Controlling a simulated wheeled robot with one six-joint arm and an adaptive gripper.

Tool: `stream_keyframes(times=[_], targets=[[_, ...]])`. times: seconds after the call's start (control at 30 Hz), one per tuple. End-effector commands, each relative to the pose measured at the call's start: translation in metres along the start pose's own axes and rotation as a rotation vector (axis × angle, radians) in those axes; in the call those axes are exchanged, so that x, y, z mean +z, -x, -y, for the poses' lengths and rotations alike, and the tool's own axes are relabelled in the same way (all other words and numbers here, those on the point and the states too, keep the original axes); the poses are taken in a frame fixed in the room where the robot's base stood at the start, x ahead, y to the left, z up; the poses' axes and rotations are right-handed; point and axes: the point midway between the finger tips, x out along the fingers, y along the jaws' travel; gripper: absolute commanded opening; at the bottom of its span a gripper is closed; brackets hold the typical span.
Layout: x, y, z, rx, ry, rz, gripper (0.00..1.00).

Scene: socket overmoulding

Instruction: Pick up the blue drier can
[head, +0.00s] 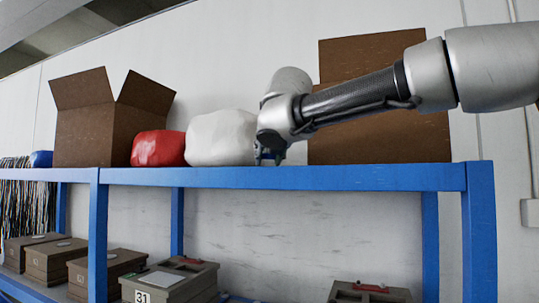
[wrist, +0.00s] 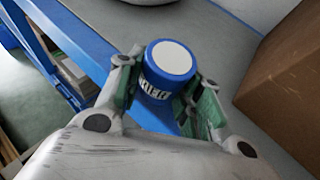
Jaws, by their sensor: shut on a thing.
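The blue drier can (wrist: 163,88) has a white round top and white lettering on its side. In the wrist view it stands between the two fingers of my gripper (wrist: 170,105), which is shut on it. The can's lower part is hidden by the gripper, and I cannot tell whether its base touches the shelf. In the head view my gripper (head: 268,157) is at the top of the blue shelf (head: 330,178), beside a white bag (head: 220,140). The can is hardly visible there.
A red bag (head: 158,148) and an open cardboard box (head: 95,130) stand left of the white bag. Another cardboard box (head: 375,143) stands behind my arm at right. Several brown cases stand on the lower level. In the wrist view a box (wrist: 290,80) is close on the right.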

Motion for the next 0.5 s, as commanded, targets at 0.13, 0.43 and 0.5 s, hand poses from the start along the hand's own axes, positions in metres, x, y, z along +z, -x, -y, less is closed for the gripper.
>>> stream_keyframes(times=[0.13, 0.43, 0.5], targets=[[0.0002, 0.0001, -0.0001, 0.000, 0.000, 0.000, 0.12], [0.0003, 0.0001, 0.0000, 0.000, 0.000, 0.001, 0.61], [0.0003, 0.0001, 0.0000, 0.000, 0.000, 0.001, 0.61]])
